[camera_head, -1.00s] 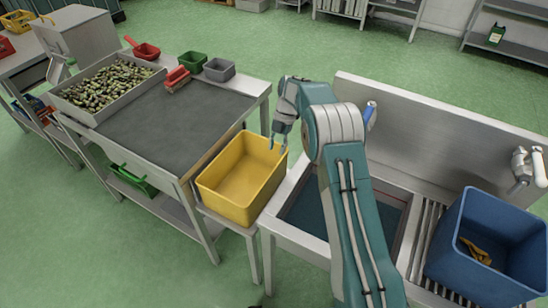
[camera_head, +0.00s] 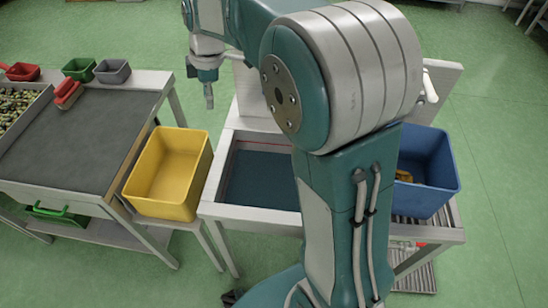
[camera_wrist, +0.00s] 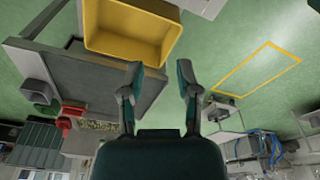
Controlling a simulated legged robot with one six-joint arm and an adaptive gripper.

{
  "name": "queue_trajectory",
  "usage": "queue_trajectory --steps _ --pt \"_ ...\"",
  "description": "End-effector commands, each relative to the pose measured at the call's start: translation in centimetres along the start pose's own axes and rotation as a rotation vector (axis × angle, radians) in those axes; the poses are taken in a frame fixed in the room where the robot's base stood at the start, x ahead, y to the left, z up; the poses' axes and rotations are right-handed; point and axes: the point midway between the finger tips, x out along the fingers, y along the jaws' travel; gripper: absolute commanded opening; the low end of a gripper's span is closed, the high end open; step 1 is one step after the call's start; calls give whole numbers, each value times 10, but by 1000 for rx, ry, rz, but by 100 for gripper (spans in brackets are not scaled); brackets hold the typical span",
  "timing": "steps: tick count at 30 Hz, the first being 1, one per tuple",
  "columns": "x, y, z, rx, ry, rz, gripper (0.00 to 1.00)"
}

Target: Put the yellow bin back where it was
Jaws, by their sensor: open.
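The yellow bin (camera_head: 168,172) is empty and upright between the dark-topped work table and the sink unit, apart from my gripper. In the wrist view the yellow bin (camera_wrist: 130,32) shows at the top, beyond the fingertips. My gripper (camera_head: 208,96) is raised above and to the right of the bin, near the sink's back. In the wrist view my gripper (camera_wrist: 158,75) is open, with nothing between its fingers. A yellow rectangle outline (camera_wrist: 257,66) is marked on the green floor in the wrist view, with nothing inside it.
The sink basin (camera_head: 262,178) is right of the bin, partly hidden by my arm. A blue bin (camera_head: 428,175) stands on the drainboard. The work table (camera_head: 75,140) holds a red brush (camera_head: 68,93), small containers and an olive tray (camera_head: 14,108).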

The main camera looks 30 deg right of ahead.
Motion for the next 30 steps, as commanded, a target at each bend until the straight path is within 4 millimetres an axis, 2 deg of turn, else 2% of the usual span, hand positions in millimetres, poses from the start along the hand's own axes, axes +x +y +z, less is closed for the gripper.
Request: queue_trajectory --steps 1,3,9,12,16,21,25,30 --pt "-14 -16 4 76 -1 31 43" --pt "-27 -35 11 190 -1 70 43" --pt "-53 -92 29 513 25 179 43" --pt "-60 -122 38 674 53 232 43" --pt "-62 -160 51 880 103 298 43" --pt "-55 -205 67 1137 187 372 43" --pt "-47 -227 75 1278 243 406 43" --pt "-42 -236 79 1349 272 420 43"
